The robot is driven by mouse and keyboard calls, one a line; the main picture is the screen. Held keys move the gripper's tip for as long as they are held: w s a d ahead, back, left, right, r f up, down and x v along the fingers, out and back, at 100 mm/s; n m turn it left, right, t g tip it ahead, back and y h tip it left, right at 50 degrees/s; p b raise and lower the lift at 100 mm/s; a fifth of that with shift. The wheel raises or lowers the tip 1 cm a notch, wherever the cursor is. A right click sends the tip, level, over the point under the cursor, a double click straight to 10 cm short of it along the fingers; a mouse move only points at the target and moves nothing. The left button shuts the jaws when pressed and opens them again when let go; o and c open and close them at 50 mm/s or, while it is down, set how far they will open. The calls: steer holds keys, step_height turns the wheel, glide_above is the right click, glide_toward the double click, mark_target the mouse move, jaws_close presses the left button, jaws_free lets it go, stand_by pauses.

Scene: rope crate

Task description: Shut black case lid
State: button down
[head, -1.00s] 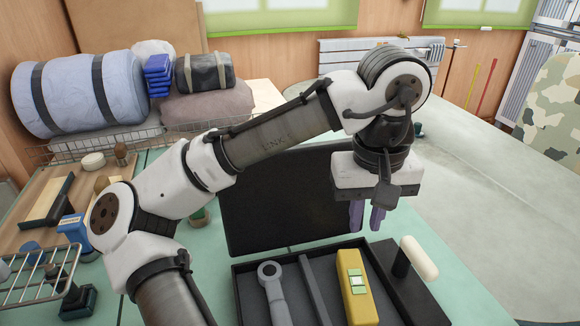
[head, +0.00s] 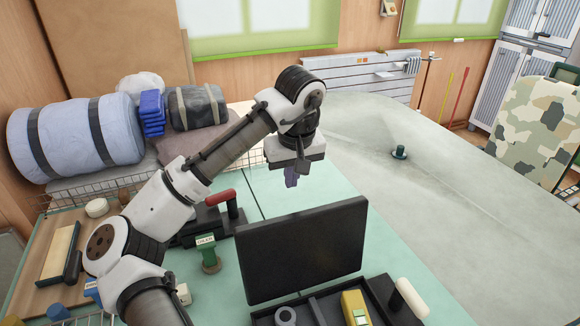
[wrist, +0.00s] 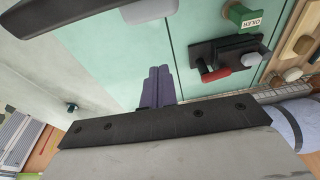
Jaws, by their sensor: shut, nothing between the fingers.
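The black case (head: 318,308) stands open on the green table at the bottom of the head view. Its lid (head: 302,250) stands upright at the far side of the case. My gripper (head: 291,178) is beyond and above the lid, with its purple fingers pointing down. The fingers are shut and empty, apart from the lid. In the wrist view the purple fingers (wrist: 157,88) are together over the table. The case's near part is cut off by the head view's lower edge.
Inside the case lie a yellow tool (head: 354,307) and a grey ring-ended tool (head: 286,316). A rolled blue bag (head: 75,136) lies at the back left.

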steer(key=s+f, duration=0.1)
steer(key=s+f+p, duration=0.1)
steer(key=f, duration=0.1)
steer(key=d+f+p, duration=0.1)
steer(key=f, duration=0.1)
steer(key=shift+s+f, duration=0.1)
steer(key=shift+s, duration=0.3)
stand_by(0.4)
